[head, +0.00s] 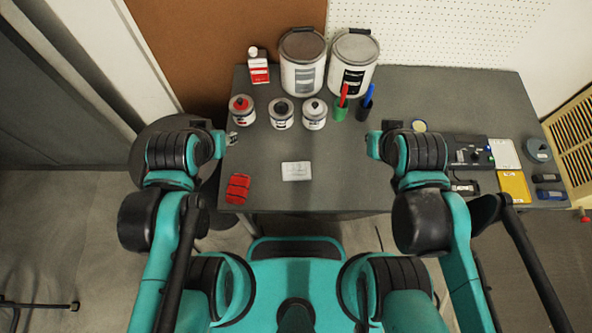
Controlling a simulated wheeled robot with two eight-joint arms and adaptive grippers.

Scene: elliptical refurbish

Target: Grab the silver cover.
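A small, flat, pale silver-grey rectangle (297,171) with faint marks lies near the front middle of the dark table (335,190). It looks like the silver cover, but its details are too small to be sure. It lies between my two arms, and neither arm touches it. My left arm's end is over the table's left edge. My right arm's end is over the table right of the middle.
A red segmented item (237,188) lies at the front left. Small jars (281,113) and two large cans (303,62) stand behind. Green (341,104) and dark (365,104) holders stand at the back. A dark device (468,152) and yellow tray (514,186) occupy the right.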

